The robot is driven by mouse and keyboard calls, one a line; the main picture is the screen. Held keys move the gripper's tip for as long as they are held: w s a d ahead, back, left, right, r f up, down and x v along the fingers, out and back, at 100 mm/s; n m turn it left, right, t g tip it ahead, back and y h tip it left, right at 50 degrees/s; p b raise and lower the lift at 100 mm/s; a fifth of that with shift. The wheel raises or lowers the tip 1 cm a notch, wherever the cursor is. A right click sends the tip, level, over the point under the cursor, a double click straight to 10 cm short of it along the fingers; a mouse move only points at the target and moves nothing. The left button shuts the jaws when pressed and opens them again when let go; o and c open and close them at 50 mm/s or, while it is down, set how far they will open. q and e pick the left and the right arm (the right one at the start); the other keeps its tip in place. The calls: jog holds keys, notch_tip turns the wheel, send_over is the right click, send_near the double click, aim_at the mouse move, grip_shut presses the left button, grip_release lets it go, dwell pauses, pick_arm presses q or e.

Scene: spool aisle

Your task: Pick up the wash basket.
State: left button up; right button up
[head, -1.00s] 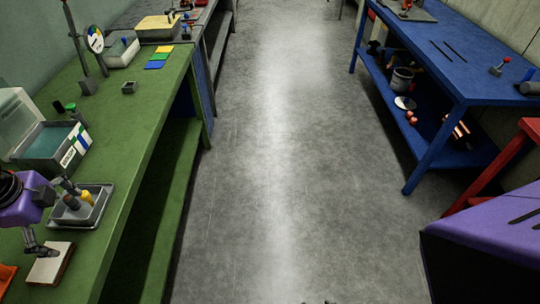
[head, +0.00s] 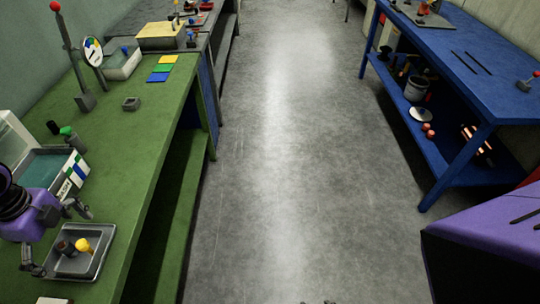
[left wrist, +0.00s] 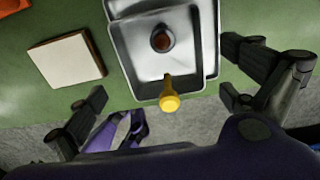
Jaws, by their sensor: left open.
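A metal tray-like basket (head: 100,256) lies on the green bench at the lower left. I take it to be the wash basket, but cannot be sure. A dark brown round piece (head: 65,247) and a yellow knob (head: 83,245) show at it. The left wrist view shows its grey rim (left wrist: 214,40), with the yellow knob (left wrist: 169,103) near the edge closer to the camera. My left gripper (head: 58,238) is open and empty above the tray, its fingers apart on either side. In the wrist view, the gripper (left wrist: 164,97) has the yellow knob between its fingers, touching neither.
A tank with teal contents (head: 40,170) stands on the bench (head: 130,200) behind the tray. A white block (left wrist: 66,60) lies beside the tray. A gauge stand (head: 84,100) stands farther back. The aisle floor (head: 300,180) is clear up to the blue table (head: 485,60).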

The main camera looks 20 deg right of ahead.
aim_at(85, 256)
pick_arm(q)
jog(key=shift+s+f, duration=0.15)
jog(key=shift+f, duration=0.15)
jog(key=f, duration=0.4)
jog(key=shift+w+f, duration=0.4)
jog(key=shift+c, duration=0.4)
jog(key=shift+r, duration=0.1)
jog(key=c, duration=1)
